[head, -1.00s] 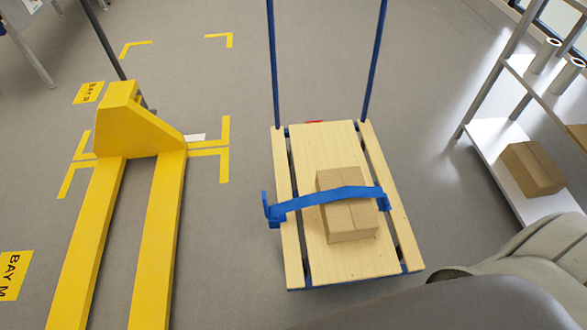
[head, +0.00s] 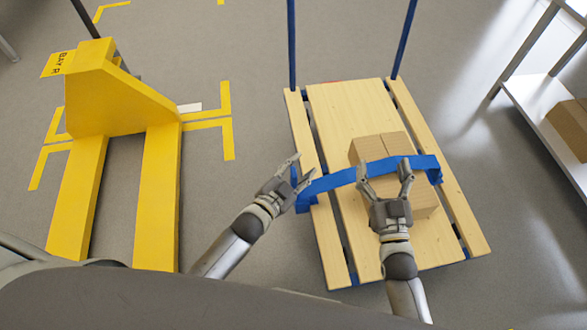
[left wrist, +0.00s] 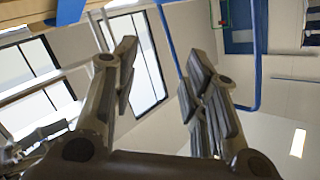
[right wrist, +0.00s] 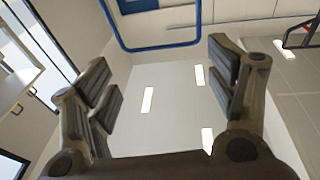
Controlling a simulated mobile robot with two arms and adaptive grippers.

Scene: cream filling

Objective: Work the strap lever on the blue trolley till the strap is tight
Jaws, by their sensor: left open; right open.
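The blue trolley has a pale wooden deck (head: 345,105) and two blue handle posts (head: 291,45). A cardboard box (head: 372,150) stands on the deck. A blue strap (head: 335,180) runs across it, arching above the deck at the left. The small blue strap lever (head: 294,174) is at the strap's left end, partly hidden by my left gripper. My left gripper (head: 304,167) is open with its fingers at the lever; contact cannot be told. My right gripper (head: 384,168) is open and empty in front of the box, overlapping the strap in the head view.
A yellow pallet truck (head: 105,95) stands left of the trolley, with bare floor (head: 250,110) between. A metal shelf (head: 540,125) with a cardboard box (head: 570,125) is at the right. The left wrist view shows the blue handle frame (left wrist: 258,65).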

